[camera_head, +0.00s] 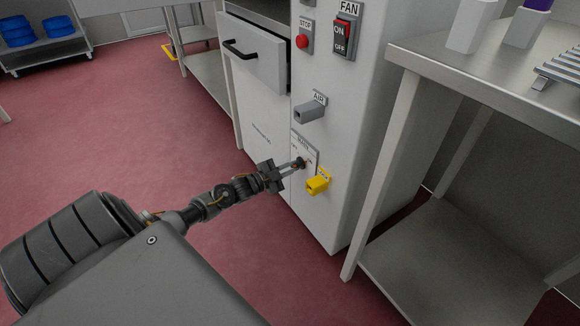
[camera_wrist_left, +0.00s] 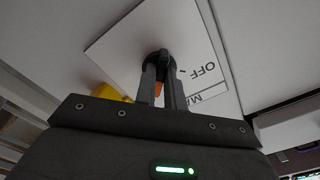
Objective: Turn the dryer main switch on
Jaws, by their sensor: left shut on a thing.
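The dryer (camera_head: 345,130) is a tall light-grey cabinet. Its main switch (camera_head: 299,163) is a dark rotary knob on a pale plate (camera_head: 305,149) low on the front. My left gripper (camera_head: 291,168) reaches in from the left, with its fingertips at the knob. In the left wrist view the fingers (camera_wrist_left: 162,82) are shut on the black knob (camera_wrist_left: 157,60), and an orange-red part shows between them. The plate (camera_wrist_left: 120,55) reads "OFF" to the right of the knob; its other lettering is partly hidden. My right gripper is not in view.
Higher up are a red stop button (camera_head: 302,42) and the fan switch (camera_head: 343,32). A metal table (camera_head: 480,75) stands right.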

